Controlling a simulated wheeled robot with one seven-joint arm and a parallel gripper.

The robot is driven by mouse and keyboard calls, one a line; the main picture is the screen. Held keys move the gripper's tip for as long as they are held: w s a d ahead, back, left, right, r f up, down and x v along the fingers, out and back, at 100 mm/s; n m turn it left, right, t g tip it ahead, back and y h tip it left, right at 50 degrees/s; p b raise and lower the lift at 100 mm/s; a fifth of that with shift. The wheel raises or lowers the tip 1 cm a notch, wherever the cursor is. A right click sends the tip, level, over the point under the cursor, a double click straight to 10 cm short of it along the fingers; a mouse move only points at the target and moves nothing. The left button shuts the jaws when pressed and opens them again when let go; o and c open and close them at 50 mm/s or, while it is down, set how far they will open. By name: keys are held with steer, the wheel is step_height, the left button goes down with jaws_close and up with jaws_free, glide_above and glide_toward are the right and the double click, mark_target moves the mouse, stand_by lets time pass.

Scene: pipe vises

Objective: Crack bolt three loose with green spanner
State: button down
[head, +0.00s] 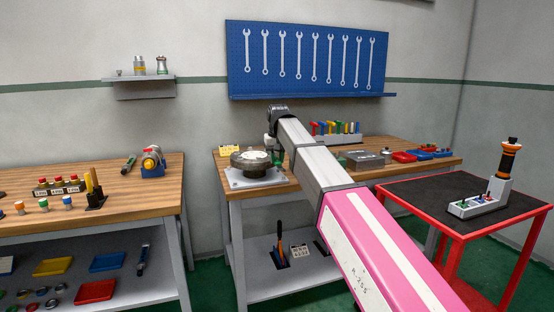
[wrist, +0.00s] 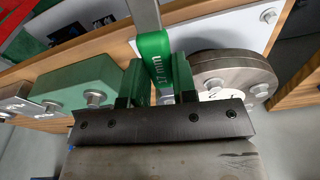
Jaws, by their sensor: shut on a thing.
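My gripper (wrist: 158,78) is shut on the green spanner (wrist: 153,48), with one finger on each side of its green band. The band carries a size marking ending in "mm". The bare steel shank runs out of the top of the wrist view. The spanner's other end is hidden behind the dark gripper body. A round grey flange (wrist: 236,68) with bolts and number marks lies close to the right of the fingers. Which bolt is three, and whether the spanner touches one, I cannot tell. In the head view the flange (head: 250,160) sits on the middle bench, beside my wrist.
A green block (wrist: 75,82) with bolts is left of the fingers. A white plate (wrist: 240,30) lies by the flange. A red cart (head: 420,187) is at right.

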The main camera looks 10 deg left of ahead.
steer(key=shift+w+a, duration=0.3)
steer(key=shift+w, duration=0.35)
steer(key=shift+w+a, duration=0.25)
steer(key=shift+w, duration=0.35)
stand_by(0.8)
steer(key=shift+w+d+n, duration=0.2)
steer(key=shift+d+n, duration=0.25)
steer(key=shift+n, duration=0.15)
steer(key=shift+d, duration=0.1)
steer(key=shift+w+d+n, duration=0.2)
steer(key=shift+d+n, duration=0.05)
steer(key=shift+n, duration=0.35)
steer(key=shift+w+d, duration=0.1)
steer(key=shift+w+d+n, duration=0.2)
steer(key=shift+d+n, duration=0.05)
steer(key=shift+n, duration=0.35)
steer(key=shift+d, duration=0.1)
